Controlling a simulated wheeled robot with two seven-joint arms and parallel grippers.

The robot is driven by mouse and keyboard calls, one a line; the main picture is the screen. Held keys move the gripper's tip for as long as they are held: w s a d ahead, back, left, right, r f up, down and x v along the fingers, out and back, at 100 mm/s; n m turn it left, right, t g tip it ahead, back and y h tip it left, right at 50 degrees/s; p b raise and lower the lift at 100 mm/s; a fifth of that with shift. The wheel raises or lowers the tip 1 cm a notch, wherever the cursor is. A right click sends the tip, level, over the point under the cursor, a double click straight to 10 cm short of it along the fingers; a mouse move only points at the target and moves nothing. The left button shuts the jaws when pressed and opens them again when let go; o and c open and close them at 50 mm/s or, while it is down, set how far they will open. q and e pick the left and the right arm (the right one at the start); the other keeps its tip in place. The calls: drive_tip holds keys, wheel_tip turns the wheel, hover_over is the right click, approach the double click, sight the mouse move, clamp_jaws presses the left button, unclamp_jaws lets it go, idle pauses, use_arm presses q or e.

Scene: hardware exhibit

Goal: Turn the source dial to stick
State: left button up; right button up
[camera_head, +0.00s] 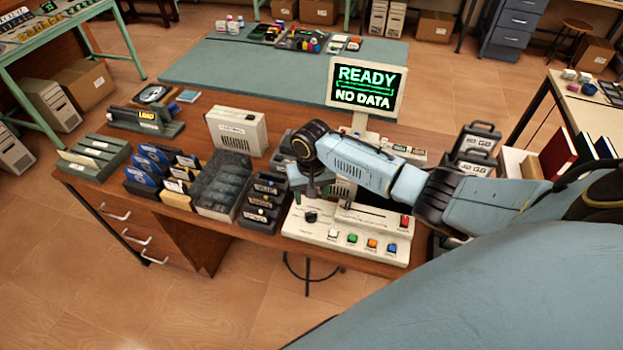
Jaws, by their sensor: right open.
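The source dial (311,217) is a small black knob at the left end of a cream control console (345,240) on the wooden desk. Its label and pointer are too small to read. My right arm comes in from the right over the console. My right gripper (312,190) points down just above the dial and is open. A small gap seems to show between its fingertips and the dial, but I cannot tell exactly. Part of the console's back is hidden behind the arm. My left gripper is not in view.
Colored buttons (352,238) line the console's front. A monitor (366,88) behind reads "READY NO DATA". Black trays (262,205) stand close left of the console, with disk racks (150,165) beyond. Drive units (473,150) stand right, behind my forearm.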

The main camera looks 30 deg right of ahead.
drive_tip(key=shift+r, duration=2.6)
